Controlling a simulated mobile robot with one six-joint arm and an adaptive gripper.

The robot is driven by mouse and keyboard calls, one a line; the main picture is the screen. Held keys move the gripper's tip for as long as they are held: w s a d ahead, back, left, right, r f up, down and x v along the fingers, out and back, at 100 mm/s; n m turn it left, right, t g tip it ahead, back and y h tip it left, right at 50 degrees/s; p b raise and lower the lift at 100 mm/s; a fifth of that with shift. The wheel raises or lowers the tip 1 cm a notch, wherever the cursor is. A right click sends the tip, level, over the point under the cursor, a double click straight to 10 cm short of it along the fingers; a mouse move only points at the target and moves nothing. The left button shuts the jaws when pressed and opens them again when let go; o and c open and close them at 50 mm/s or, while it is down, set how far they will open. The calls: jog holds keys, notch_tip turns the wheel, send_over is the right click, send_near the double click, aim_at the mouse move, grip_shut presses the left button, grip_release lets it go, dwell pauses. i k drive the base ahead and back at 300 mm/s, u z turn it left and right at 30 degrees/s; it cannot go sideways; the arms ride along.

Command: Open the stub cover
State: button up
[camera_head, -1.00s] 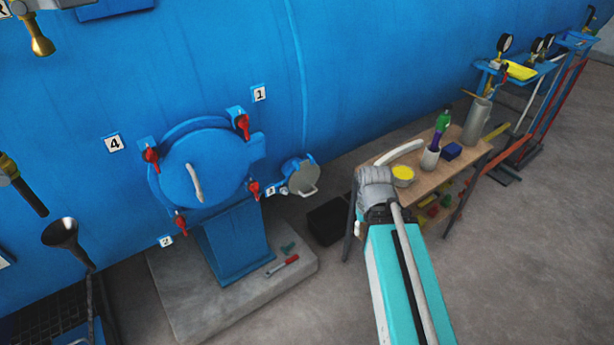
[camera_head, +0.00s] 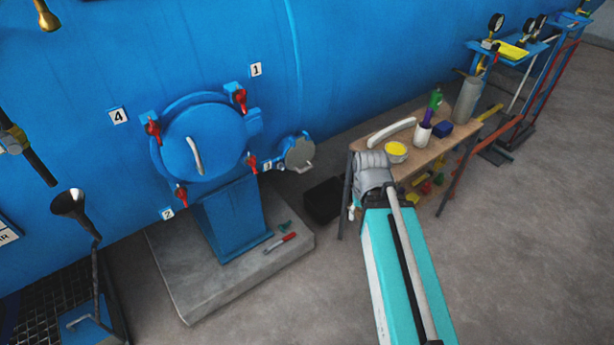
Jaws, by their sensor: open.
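A large round blue cover (camera_head: 213,135) with a white curved handle (camera_head: 195,155) sits closed on the blue vessel at left centre. Several red clamp handles stand around its rim, including one at upper right (camera_head: 240,98) and one at upper left (camera_head: 153,130). To its right is a small round grey cover (camera_head: 299,153) with a handle at its lower edge, on a short blue stub. I cannot tell which cover the task names. My teal arm and its grey joint rise from the lower right, apart from both covers. My gripper cannot be made out.
A wooden table (camera_head: 455,148) at right holds a yellow-topped tin (camera_head: 396,151), a white cup (camera_head: 423,136) and a grey cylinder (camera_head: 467,100). A black funnel (camera_head: 69,204) stands at left.

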aim_at(297, 159)
jog(key=k, duration=0.3)
jog(key=z, duration=1)
jog(key=i, duration=0.7)
jog(key=u, duration=1)
